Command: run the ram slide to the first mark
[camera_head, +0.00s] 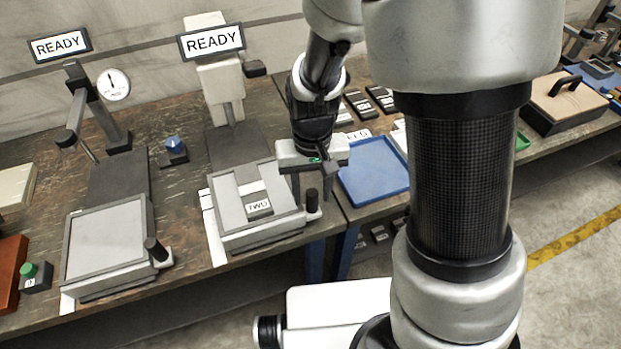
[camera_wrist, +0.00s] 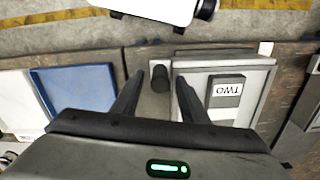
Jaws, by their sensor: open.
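The right station has a pale grey plate (camera_head: 231,217) carrying a small dark block labelled TWO (camera_head: 259,208). In the wrist view the TWO block (camera_wrist: 226,91) is right of my fingers. An upright dark handle (camera_head: 312,200) stands on a pale mount at the plate's right side. My gripper (camera_head: 312,180) is open and empty above this handle. In the wrist view the handle (camera_wrist: 160,78) shows between my spread fingertips (camera_wrist: 160,80), with a gap on both sides. I cannot tell how far below the tips it lies. I cannot make out the marks on the slide.
A similar left station (camera_head: 108,240) has its own dark handle (camera_head: 155,248). A blue tray (camera_head: 375,170) lies right of my gripper. A green button (camera_head: 30,270) is at far left.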

